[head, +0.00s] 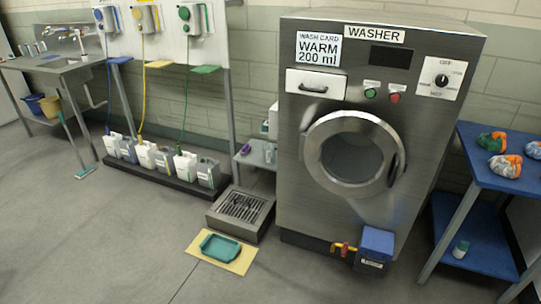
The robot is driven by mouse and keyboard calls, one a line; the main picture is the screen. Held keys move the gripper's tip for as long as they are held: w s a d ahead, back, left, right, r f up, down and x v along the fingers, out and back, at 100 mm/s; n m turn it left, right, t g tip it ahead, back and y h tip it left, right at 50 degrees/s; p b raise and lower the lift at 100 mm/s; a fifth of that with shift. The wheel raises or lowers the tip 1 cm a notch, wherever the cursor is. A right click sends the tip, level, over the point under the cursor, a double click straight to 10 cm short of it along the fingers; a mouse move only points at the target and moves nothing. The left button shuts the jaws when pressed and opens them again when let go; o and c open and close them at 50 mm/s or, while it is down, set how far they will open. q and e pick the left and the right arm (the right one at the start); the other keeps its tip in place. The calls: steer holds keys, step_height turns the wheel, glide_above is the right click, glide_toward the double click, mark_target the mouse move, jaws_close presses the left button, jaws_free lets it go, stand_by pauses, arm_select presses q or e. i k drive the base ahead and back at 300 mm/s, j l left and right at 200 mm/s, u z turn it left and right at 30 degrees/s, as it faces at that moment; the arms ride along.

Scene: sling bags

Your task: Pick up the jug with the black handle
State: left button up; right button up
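I cannot make out a jug with a black handle for certain. Several small white and grey containers stand in a row on a low black plinth by the back wall, among them a white one (185,166) and a grey one (208,174). Their handles are too small to tell. A low grey side table (257,157) left of the washer holds a small purple item and a pale box, partly hidden by the washer. Neither of my grippers is in view.
The steel washer (345,208) has its round door shut. A blue table (492,172) with cloth bundles stands right. Open floor lies at the front left.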

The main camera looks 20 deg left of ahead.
mark_target(272, 154)
steer(key=i+j+u, duration=0.25)
steer(key=u, duration=0.15)
steer(key=i+j+u, duration=0.6)
steer(key=u, duration=0.2)
steer(key=i+j+u, duration=0.1)
steer(key=i+u, duration=0.3)
steer(key=i+j+u, duration=0.25)
steer(key=i+u, duration=0.15)
steer(key=i+j+u, duration=0.1)
steer(key=i+u, duration=0.3)
steer(key=i, duration=0.2)
steer(key=i+l+u, duration=0.1)
steer(key=i+u, duration=0.35)
steer(key=i+z, duration=1)
steer(key=i+j+z, duration=0.45)
steer(key=i+z, duration=0.1)
steer(key=z, duration=0.35)
steer(key=i+z, duration=0.15)
steer(key=z, duration=0.35)
steer(key=i+z, duration=0.15)
steer(key=z, duration=0.3)
steer(key=i+z, duration=0.1)
steer(key=z, duration=0.4)
